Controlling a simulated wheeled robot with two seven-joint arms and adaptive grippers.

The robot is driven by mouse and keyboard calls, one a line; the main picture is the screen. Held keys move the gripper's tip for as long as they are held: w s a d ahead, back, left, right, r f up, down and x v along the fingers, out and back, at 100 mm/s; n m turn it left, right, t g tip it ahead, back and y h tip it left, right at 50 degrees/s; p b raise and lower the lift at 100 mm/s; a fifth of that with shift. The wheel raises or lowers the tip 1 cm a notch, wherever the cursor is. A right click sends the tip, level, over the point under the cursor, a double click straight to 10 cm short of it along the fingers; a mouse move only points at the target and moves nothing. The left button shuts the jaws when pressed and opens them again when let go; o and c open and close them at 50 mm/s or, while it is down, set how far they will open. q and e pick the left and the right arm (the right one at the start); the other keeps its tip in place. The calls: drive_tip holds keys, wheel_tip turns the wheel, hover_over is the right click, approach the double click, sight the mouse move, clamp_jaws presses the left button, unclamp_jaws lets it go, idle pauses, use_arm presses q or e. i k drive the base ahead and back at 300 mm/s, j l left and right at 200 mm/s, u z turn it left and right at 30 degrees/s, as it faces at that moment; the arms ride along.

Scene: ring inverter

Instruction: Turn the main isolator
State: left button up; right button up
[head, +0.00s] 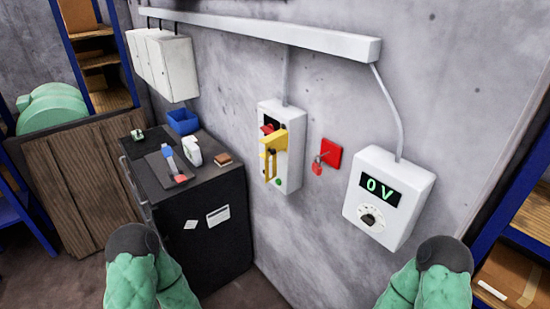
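A light grey wall box (290,165), which looks like the main isolator, hangs on the concrete wall near the middle of the head view. It bears a red part (267,129) at the top of a dark panel, a yellow part (272,141) and a yellow bar or loop below it. A small green spot (278,182) shows near its bottom. The exact setting of the switch is too small to tell. My two green arm links with dark rounded ends show at the bottom left and bottom right, well below the box. Neither gripper is in view.
A red wall plate (331,151) with a red padlock-like piece (318,166) is right of the box. A meter (398,212) reads "0 V" and has a dial. A dark cabinet (196,265) with tools and a blue bin (183,121) stands left. Shelves stand at both sides.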

sight(269, 129)
drive_tip(key=j+z, duration=0.1)
drive_tip(key=z, duration=0.45)
drive_tip(key=i+j+z, duration=0.1)
drive_tip(key=j+z, duration=0.25)
drive_tip(key=j, duration=0.25)
drive_tip(key=j+z, duration=0.3)
drive_tip(key=j, duration=0.25)
drive_tip(key=j+z, duration=0.35)
drive_tip(key=j, duration=0.3)
